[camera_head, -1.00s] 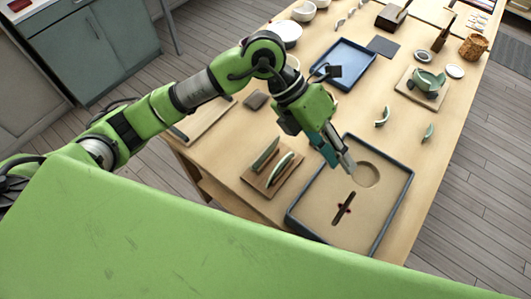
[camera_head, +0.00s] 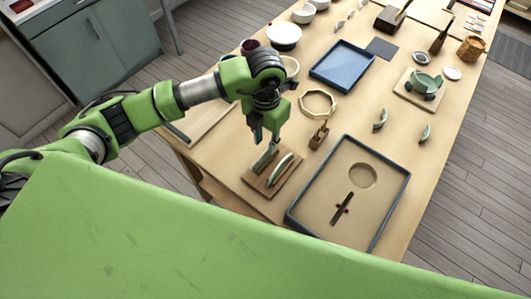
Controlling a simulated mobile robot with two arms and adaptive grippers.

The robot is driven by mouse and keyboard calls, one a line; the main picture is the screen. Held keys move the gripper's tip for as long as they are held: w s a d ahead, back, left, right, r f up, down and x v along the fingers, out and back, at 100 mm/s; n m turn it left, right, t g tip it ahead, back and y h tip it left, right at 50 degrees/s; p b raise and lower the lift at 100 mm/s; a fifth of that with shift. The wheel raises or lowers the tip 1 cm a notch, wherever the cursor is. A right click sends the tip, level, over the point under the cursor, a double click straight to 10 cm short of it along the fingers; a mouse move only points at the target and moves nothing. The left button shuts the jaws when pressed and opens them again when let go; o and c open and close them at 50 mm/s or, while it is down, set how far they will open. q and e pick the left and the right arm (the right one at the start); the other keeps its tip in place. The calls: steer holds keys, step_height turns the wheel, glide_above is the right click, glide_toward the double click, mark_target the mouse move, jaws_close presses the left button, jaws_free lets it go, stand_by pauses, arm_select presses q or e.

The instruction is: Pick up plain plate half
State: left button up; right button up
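Two pale plate halves with green edges stand on edge in a wooden rack (camera_head: 255,184) on the table. One is the left plate half (camera_head: 263,161), the other the right plate half (camera_head: 280,170). I cannot tell by its surface which one is plain. My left gripper (camera_head: 265,141) points down right above the left half, its fingertips at or close to its upper edge. Its two fingers appear apart; whether they touch the half is unclear. My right gripper is not in view.
Right of the rack is a dark-rimmed sand tray (camera_head: 376,238) with a round hollow and a dark slot. A wooden clamp (camera_head: 319,137) and octagonal ring (camera_head: 318,101) stand behind. A blue tray (camera_head: 343,65) and green shards (camera_head: 380,120) lie further off.

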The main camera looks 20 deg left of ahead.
mark_target(265, 151)
arm_select(q)
steer(key=shift+f, duration=0.3)
steer(key=f+p, duration=0.1)
steer(key=f, duration=0.1)
steer(key=f+p, duration=0.1)
steer(key=f, duration=0.1)
steer(key=shift+s+f+p, duration=0.1)
steer(key=shift+s+p, duration=0.2)
steer(key=shift+f, duration=0.3)
steer(key=shift+d, duration=0.1)
steer(key=shift+f+b, duration=0.25)
steer(key=shift+b, duration=0.1)
jaws_close()
